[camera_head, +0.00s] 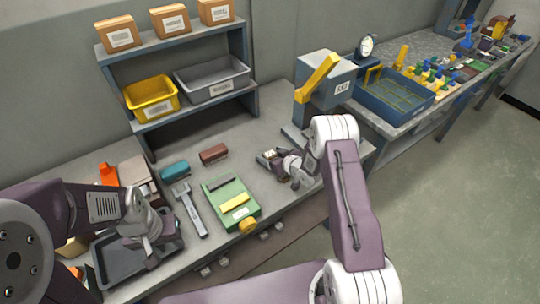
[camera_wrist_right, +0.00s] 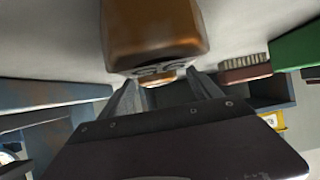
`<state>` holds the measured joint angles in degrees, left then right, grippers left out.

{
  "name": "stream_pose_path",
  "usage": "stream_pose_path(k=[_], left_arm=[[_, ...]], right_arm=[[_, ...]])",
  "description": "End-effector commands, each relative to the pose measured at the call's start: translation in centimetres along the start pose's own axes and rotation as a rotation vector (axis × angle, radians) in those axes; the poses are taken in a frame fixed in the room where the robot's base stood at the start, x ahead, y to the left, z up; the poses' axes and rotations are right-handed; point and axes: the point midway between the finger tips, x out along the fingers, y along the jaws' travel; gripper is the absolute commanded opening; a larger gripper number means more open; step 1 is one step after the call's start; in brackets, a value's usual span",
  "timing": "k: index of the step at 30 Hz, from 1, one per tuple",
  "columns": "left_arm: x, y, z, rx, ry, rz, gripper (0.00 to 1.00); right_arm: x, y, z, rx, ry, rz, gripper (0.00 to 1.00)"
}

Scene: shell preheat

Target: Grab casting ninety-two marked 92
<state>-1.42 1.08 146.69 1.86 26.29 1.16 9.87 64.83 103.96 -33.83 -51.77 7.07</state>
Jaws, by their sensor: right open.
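A copper-brown block, apparently the casting (camera_wrist_right: 152,30), looms large at the top of the right wrist view. Its near face carries raised marks that I cannot read for sure. My right gripper (camera_wrist_right: 165,88) is open, its two fingers pointing towards the casting's lower end; I cannot tell whether they touch it. In the head view my right gripper (camera_head: 268,158) is low over the bench, and it largely hides what lies at its fingers. My left gripper (camera_head: 150,243) is over the dark tray (camera_head: 102,268) at the lower left; its fingertips are unclear.
A brown brush (camera_head: 213,153), a teal block (camera_head: 174,169), a grey tool (camera_head: 188,208) and a green case (camera_head: 222,193) lie left of my right gripper. A grey machine with a yellow lever (camera_head: 317,77) stands behind it. A shelf holds a yellow bin (camera_head: 152,98) and grey bin (camera_head: 213,80).

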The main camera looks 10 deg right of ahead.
Motion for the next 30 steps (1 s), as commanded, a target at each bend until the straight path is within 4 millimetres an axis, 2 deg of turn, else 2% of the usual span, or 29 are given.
stream_pose_path(k=[3, 9, 10, 15, 17, 18, 25, 30], left_arm=[[0.0, 0.0, 0.0, 0.0, 0.0, 0.0, 0.36], [0.0, 0.0, 0.0, 0.0, 0.0, 0.0, 0.36], [0.0, 0.0, 0.0, 0.0, 0.0, 0.0, 0.36], [0.0, 0.0, 0.0, 0.0, 0.0, 0.0, 0.36], [0.0, 0.0, 0.0, 0.0, 0.0, 0.0, 0.36], [0.0, 0.0, 0.0, 0.0, 0.0, 0.0, 0.36], [0.0, 0.0, 0.0, 0.0, 0.0, 0.0, 0.36], [0.0, 0.0, 0.0, 0.0, 0.0, 0.0, 0.36]], right_arm=[[1.3, 0.1, 0.0, 0.0, 0.001, 0.001, 0.73], [1.5, 0.1, 0.0, 0.001, 0.0, 0.002, 0.73], [1.5, 0.1, 0.0, 0.001, 0.0, 0.002, 0.7], [1.4, 0.1, -0.1, 0.001, 0.0, 0.001, 0.23], [1.4, 0.1, 0.0, 0.001, 0.0, 0.001, 0.06], [1.4, 0.1, -0.1, 0.001, 0.001, 0.001, 0.03], [1.4, 0.1, -0.2, 0.001, 0.001, 0.001, 0.03], [0.6, 0.1, -1.8, 0.0, 0.004, 0.002, 0.03]])
